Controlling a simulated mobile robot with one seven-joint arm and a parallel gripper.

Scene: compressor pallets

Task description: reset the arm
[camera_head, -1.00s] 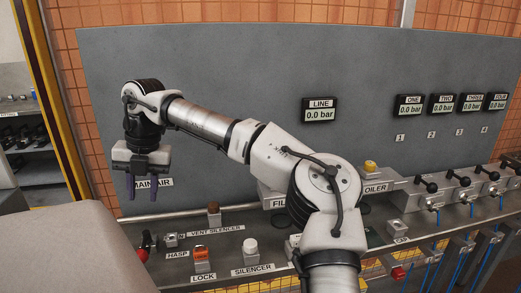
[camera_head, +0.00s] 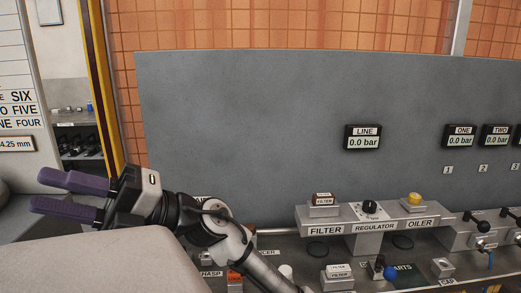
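My gripper (camera_head: 82,196) is at the lower left, pointing left. Its two purple fingers are spread apart with nothing between them. My arm (camera_head: 232,236) is folded low, running from the bottom middle up to the left, in front of the panel's left lower corner. The gripper is apart from the bench fittings. The pale rounded surface at the bottom left hides part of the view below the gripper.
A grey panel (camera_head: 260,120) shows a LINE gauge (camera_head: 362,138) at 0.0 bar. Below it are the filter (camera_head: 323,205), regulator (camera_head: 370,210) and yellow-topped oiler (camera_head: 414,203). Valves with black levers (camera_head: 480,222) stand at the right. A yellow post (camera_head: 102,90) rises at the left.

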